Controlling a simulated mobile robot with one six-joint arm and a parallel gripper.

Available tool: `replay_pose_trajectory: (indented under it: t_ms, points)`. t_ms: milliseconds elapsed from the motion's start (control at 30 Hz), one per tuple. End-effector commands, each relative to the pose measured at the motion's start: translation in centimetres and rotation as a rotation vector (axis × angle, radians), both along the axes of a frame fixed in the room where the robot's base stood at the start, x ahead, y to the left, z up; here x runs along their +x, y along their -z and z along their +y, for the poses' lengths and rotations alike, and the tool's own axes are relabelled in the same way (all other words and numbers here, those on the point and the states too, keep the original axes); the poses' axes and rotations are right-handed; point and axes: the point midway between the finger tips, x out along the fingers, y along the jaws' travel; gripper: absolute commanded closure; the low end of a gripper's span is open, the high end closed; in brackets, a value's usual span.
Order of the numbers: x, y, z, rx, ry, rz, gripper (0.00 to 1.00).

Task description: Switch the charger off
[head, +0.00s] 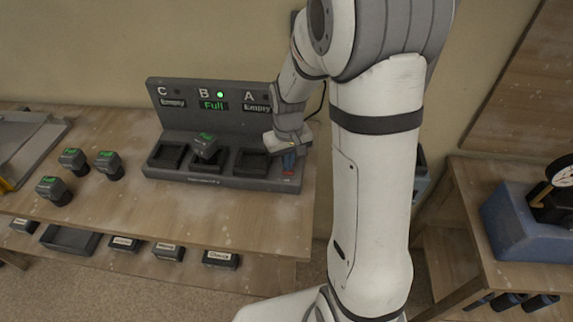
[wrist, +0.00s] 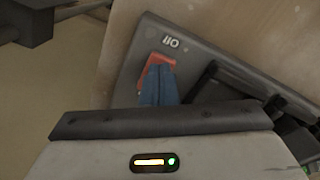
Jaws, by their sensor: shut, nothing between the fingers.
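The dark grey charger (head: 224,180) stands on the wooden bench with bays marked C, B and A. Bay B holds a battery (head: 205,147), reads "Full" and has a lit green lamp (head: 220,95); bays C and A read "Empty". At the charger's right end is a red rocker switch, seen in the wrist view (wrist: 151,77), beside a white I/O mark. My gripper (head: 288,161) is shut and empty. Its blue fingertips (wrist: 160,88) are over the switch and cover part of it; whether they touch it I cannot tell.
Three loose batteries (head: 108,164) stand on the bench left of the charger. Labelled dark bins (head: 168,251) sit on the shelf below. A second bench at the right holds a blue device with a gauge (head: 515,215). The bench front is clear.

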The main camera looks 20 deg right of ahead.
Motion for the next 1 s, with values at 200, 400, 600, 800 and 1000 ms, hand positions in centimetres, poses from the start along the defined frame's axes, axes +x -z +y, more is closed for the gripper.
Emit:
replay_pose_trajectory:
  t_ms: [200, 400, 600, 800, 1000]
  points:
    - [0.0, 0.1, 0.0, 0.000, 0.000, 0.001, 1.00]
    - [0.0, -1.0, 0.0, 0.000, 0.000, 0.000, 1.00]
    - [0.0, -2.7, 0.0, 0.000, 0.000, 0.000, 1.00]
    - [0.0, -4.3, 0.0, 0.000, 0.001, -0.001, 1.00]
    - [0.0, -5.9, 0.0, 0.000, 0.001, 0.000, 1.00]
